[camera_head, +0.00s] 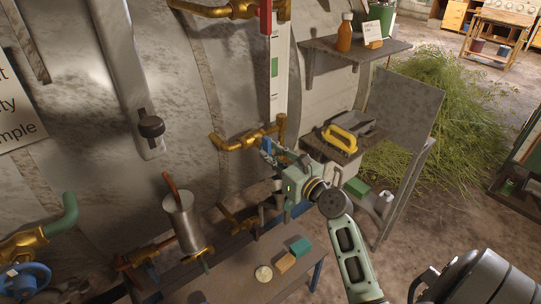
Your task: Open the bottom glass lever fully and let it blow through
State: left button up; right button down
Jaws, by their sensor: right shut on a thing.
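The level glass (276,75) is an upright pale gauge with a green mark on the tank's curved wall. A red lever (265,18) is at its top brass fitting. The bottom brass fitting (240,142) runs from the wall to the glass's lower end. My right gripper (268,150) is just below this fitting, shut on what appears to be the bottom glass lever. The fingers and gripper body hide most of the lever, so its angle cannot be told. No blowing steam or water is visible. My left gripper is out of view.
A bench (240,268) below holds a green block, a yellow block and a round pale disc. A metal can (183,222) stands left of my gripper. A shelf (320,148) with a yellow-handled tool is close right. An upper shelf (350,48) holds an orange bottle.

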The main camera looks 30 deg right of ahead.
jog(key=shift+n, duration=0.3)
jog(key=n, duration=0.5)
jog(key=n+b, duration=0.1)
jog(key=n, duration=1.1)
jog(key=shift+d+r+b, duration=0.3)
jog(key=shift+b, duration=0.05)
jog(key=shift+n, duration=0.3)
jog(key=c, duration=1.8)
grip_release()
jog(key=s, duration=0.8)
jog(key=s+d, duration=0.1)
jog(key=s, duration=0.3)
